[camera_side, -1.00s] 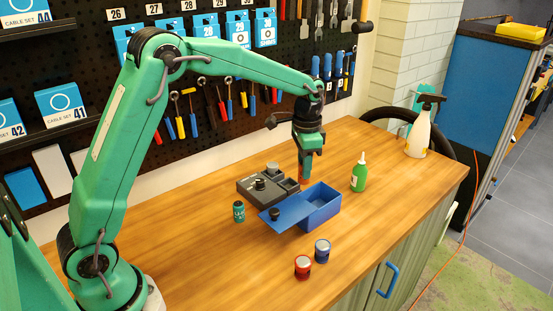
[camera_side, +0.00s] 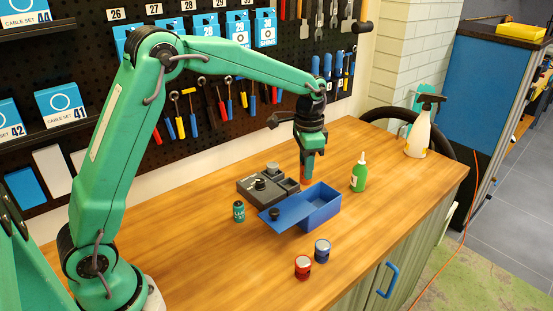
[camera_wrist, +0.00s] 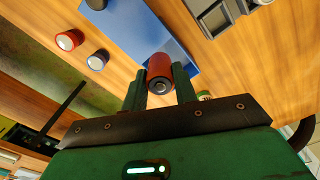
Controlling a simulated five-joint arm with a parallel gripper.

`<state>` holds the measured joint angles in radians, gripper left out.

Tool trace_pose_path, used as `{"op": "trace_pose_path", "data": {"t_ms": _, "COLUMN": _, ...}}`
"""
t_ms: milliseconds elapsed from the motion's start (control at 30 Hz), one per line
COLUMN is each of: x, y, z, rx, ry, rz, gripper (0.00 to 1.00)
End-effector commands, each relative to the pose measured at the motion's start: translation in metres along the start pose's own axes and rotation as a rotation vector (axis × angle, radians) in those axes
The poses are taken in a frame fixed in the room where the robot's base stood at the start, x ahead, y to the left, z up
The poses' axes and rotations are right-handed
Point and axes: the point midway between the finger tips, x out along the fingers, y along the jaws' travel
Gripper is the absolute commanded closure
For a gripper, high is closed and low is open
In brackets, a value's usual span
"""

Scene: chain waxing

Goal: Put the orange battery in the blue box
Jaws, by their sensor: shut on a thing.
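The blue box (camera_side: 322,211) stands on the wooden bench with its top partly open. Its blue lid (camera_side: 292,210) is slid out to the left and carries a dark knob (camera_side: 275,214). My gripper (camera_side: 306,164) points down behind the box, over or near its back edge; I cannot tell the exact gap. The wrist view shows the two green fingers of my gripper (camera_wrist: 160,88) shut on the orange battery (camera_wrist: 160,68), with its dark end towards the camera. Blue of the box and lid (camera_wrist: 135,35) shows beyond the battery.
A dark grey tray (camera_side: 250,194) stands just left of the gripper. A green bottle (camera_side: 359,174) and a spray bottle (camera_side: 419,135) stand to the right. The front right bench is clear.

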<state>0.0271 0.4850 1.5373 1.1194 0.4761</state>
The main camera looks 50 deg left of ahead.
Motion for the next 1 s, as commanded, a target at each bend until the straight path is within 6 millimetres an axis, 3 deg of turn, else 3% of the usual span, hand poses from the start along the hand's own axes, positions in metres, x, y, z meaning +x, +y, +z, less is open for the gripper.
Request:
{"op": "trace_pose_path", "data": {"t_ms": 367, "x": 0.001, "y": 0.0, "z": -0.002, "rx": -0.002, "ry": 0.0, "rz": 0.0, "gripper": 0.96}}
{"op": "trace_pose_path", "data": {"t_ms": 733, "x": 0.016, "y": -0.005, "z": -0.029, "rx": -0.046, "ry": 0.0, "rz": 0.0, "gripper": 0.96}}
{"op": "trace_pose_path", "data": {"t_ms": 1000, "x": 0.02, "y": -0.006, "z": -0.033, "rx": -0.056, "ry": 0.0, "rz": 0.0, "gripper": 0.96}}
